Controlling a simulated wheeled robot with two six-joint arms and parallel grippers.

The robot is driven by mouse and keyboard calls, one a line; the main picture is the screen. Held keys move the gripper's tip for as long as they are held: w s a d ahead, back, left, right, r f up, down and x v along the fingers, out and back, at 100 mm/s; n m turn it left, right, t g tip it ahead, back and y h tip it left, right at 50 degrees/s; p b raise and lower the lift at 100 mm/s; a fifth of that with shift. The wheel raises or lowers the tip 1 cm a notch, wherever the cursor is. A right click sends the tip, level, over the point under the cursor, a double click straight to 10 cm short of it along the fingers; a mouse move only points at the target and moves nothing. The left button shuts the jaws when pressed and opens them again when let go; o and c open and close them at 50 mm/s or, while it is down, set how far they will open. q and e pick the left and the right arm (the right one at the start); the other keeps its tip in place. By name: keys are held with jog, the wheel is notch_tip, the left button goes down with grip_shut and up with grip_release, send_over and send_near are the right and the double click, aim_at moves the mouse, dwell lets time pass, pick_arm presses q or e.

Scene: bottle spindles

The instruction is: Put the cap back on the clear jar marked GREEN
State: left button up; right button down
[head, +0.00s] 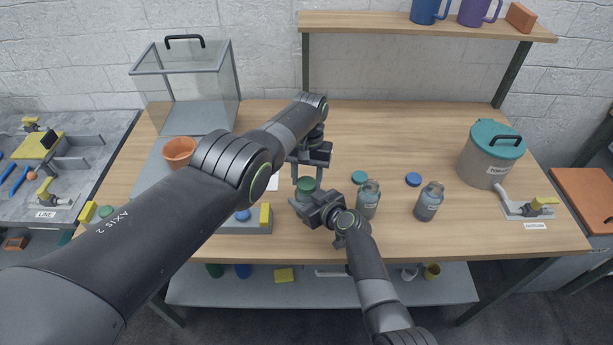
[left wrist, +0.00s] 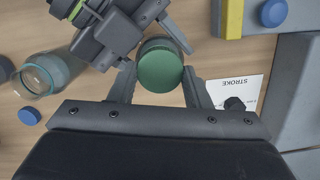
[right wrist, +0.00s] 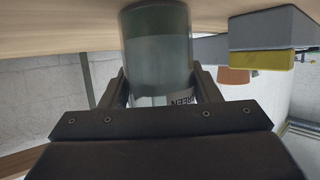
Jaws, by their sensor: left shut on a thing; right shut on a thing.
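The green cap (head: 307,184) is between the fingers of my left gripper (head: 306,178). In the left wrist view the cap (left wrist: 160,68) lies level between both fingertips (left wrist: 160,88). My right gripper (head: 309,207) is shut around the clear jar, directly under the cap. In the right wrist view the jar (right wrist: 158,45) stands upright on the wooden table, seen upside down, with part of its GREEN label (right wrist: 181,100) showing between the fingers (right wrist: 160,88). The cap is over the jar's mouth. The rim is hidden, so I cannot tell whether cap and jar touch.
Two clear jars (head: 368,203) (head: 429,203) stand right of my right gripper. A teal cap (head: 360,177) and a blue cap (head: 413,179) lie behind them. A lidded bin (head: 486,165) is at the right. A grey fixture (head: 240,225) sits close to the left.

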pick_arm(q)
jog(key=o, duration=1)
jog(key=shift+c, duration=0.2)
jog(key=shift+w+d+r+n, duration=0.15)
jog(key=shift+r+n, duration=0.2)
jog(key=shift+n, duration=0.2)
jog(key=shift+w+d+r+n, duration=0.15)
jog(key=shift+r+n, duration=0.2)
jog(key=shift+n, duration=0.2)
notch_tip(320, 180, up, 4)
jog(key=n, duration=0.2)
jog(key=n+t, duration=0.1)
jog(key=n, duration=0.3)
jog(key=shift+s+r, duration=0.1)
jog(key=shift+r, duration=0.15)
jog(key=shift+s+a+r+n+t, duration=0.2)
jog(key=shift+r+n, duration=0.25)
jog(key=shift+n, duration=0.35)
jog(key=shift+s+a+r+n+t, duration=0.2)
jog(key=shift+r+n, duration=0.25)
jog(key=shift+n, duration=0.35)
jog(key=shift+f, duration=0.1)
jog(key=shift+f, duration=3.95)
jog(key=shift+c, duration=0.6)
